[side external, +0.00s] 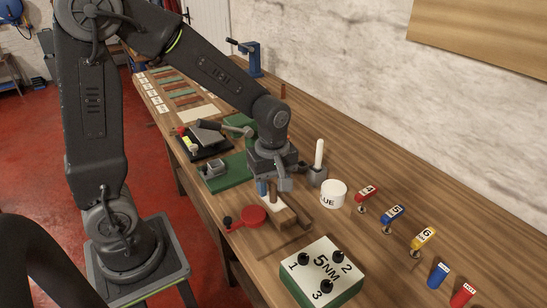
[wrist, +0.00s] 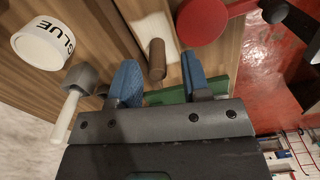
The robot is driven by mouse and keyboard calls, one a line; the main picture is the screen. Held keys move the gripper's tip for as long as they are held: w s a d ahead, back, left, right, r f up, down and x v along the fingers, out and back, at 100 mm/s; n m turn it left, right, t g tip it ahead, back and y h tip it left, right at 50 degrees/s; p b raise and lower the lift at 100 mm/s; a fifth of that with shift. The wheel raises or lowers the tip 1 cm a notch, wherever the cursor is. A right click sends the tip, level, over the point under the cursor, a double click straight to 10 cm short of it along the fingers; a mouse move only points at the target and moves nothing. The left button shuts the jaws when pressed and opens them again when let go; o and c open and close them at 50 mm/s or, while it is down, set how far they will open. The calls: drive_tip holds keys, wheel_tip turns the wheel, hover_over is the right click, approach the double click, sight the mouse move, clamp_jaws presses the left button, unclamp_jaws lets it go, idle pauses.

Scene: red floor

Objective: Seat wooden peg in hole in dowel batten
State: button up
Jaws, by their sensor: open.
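The wooden peg (wrist: 157,60) is a brown cylinder. In the wrist view it lies between the two blue fingers of my gripper (wrist: 160,70), with a gap on each side. My gripper is open and touches nothing that I can see. In the side view the peg (side external: 273,192) stands roughly upright under my gripper (side external: 271,187), at the pale top of the dowel batten (side external: 288,216). The batten is a wooden block with a white patch on top, which also shows in the wrist view (wrist: 152,28). The hole is hidden, so how deep the peg sits cannot be told.
A red round object (side external: 252,216) is close beside the batten. A 5NM box (side external: 322,272) is in front. A green board (side external: 226,175) lies behind left.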

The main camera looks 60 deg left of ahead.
sight(273, 185)
wheel_tip(273, 185, up, 8)
drive_tip(key=shift+w, duration=0.1)
drive_tip(key=shift+r, duration=0.35)
drive_tip(key=shift+s+d+r, duration=0.1)
drive_tip(key=shift+s+r, duration=0.1)
drive_tip(key=shift+r, duration=0.05)
drive_tip(key=s+r+m+t, duration=0.2)
drive_tip(key=s+m, duration=0.3)
drive_tip(key=m, duration=0.3)
drive_tip(key=s+d+r+m+t, duration=0.1)
drive_tip(key=s+r+m+t, duration=0.1)
drive_tip(key=s+m, duration=0.4)
drive_tip(key=shift+s+r+m+t, duration=0.15)
drive_tip(key=shift+r+m+t, duration=0.15)
drive_tip(key=shift+m+t, duration=0.65)
drive_tip(key=shift+d, duration=0.1)
